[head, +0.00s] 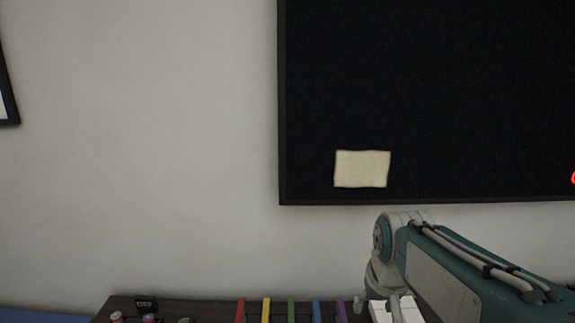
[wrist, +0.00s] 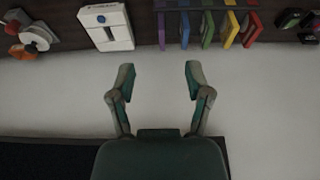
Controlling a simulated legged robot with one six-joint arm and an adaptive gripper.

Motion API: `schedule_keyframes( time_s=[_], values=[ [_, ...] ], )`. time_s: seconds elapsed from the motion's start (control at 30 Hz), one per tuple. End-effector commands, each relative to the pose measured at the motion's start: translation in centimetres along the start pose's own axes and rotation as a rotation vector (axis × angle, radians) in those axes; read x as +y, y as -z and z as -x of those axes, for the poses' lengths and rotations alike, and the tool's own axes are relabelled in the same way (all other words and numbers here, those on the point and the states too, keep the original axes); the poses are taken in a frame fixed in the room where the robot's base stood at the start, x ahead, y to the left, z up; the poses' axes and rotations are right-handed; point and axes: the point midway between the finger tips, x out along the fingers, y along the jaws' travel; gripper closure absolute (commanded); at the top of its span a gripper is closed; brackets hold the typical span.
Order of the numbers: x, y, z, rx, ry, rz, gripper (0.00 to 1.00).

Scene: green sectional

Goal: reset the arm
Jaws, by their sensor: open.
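My gripper (wrist: 158,82) shows in the wrist view with its two fingers spread apart and nothing between them. The wall lies behind the fingers there. In the head view my arm reaches in from the lower right, and its teal and grey link bends down near the bottom edge. The gripper itself is hidden or out of frame in the head view.
A dark shelf (head: 190,304) holds several coloured upright items (head: 291,310) and small objects. A white box-like item (wrist: 106,26) shows in the wrist view. A black framed board (head: 430,90) with a cream note (head: 361,169) hangs above.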

Motion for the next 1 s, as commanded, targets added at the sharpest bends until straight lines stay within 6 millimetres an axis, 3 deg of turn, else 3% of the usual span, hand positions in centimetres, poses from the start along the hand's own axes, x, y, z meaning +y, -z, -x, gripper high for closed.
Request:
schedule_keyframes(
  time_s=[0.3,0.6,0.8,1.0],
  values=[
    [0.0,-6.2,2.5,0.083,-0.001,0.0,0.35],
    [0.0,-11.9,3.0,0.155,-0.001,0.0,0.35],
    [0.0,-14.1,2.8,0.185,-0.001,0.0,0.35],
    [0.0,-14.5,2.6,0.187,-0.001,0.0,0.35]
  ],
)
